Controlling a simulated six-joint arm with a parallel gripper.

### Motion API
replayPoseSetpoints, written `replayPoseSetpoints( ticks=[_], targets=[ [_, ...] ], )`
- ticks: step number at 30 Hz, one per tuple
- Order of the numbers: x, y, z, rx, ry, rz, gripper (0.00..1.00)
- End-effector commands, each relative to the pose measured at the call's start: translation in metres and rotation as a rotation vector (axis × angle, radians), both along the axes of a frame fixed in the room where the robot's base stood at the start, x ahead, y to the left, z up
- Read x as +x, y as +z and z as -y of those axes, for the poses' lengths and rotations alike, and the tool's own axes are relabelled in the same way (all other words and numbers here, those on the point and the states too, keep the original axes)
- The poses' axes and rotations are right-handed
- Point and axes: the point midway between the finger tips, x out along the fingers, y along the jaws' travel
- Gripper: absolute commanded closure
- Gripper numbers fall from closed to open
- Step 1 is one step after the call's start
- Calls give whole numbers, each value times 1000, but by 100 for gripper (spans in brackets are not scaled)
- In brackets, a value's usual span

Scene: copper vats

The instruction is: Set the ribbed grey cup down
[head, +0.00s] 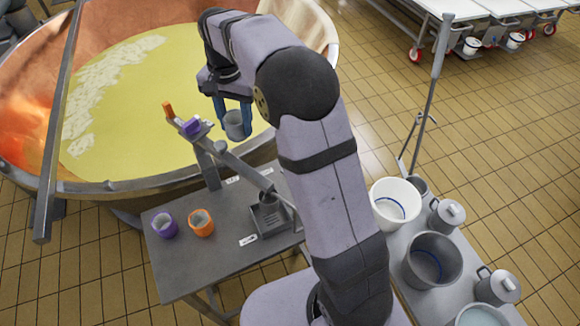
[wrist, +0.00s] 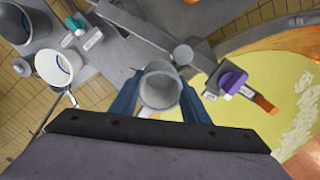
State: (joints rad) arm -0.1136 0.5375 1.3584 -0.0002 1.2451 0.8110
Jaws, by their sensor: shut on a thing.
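The ribbed grey cup (head: 235,128) is held upright or nearly so between the blue fingers of my gripper (head: 233,112). In the head view it hangs in the air by the near rim of the copper vat, above the back of the grey table (head: 215,262). In the wrist view the cup (wrist: 160,92) shows its open mouth between the two fingers of my gripper (wrist: 161,95), which press on its sides. I cannot tell its exact height above anything.
A purple cup (head: 165,225) and an orange cup (head: 201,222) stand on the table, left of a dark grey tray (head: 270,216). A slanted grey beam with a purple block (head: 191,127) and an orange piece (head: 168,109) rises beside the held cup. White and grey buckets stand at right.

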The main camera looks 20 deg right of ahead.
Motion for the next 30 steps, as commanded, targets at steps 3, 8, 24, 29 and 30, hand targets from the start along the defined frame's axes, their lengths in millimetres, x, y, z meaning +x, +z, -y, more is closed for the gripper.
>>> replayPoseSetpoints(
  ticks=[3,8,24,29,30],
  targets=[
    [-5,-33,8,0,106,-5,81],
    [-12,-71,21,0,259,-4,81],
    [-38,-172,60,0,694,0,81],
    [-42,-185,92,0,616,-2,81],
    [-38,-187,99,0,598,0,81]
  ],
)
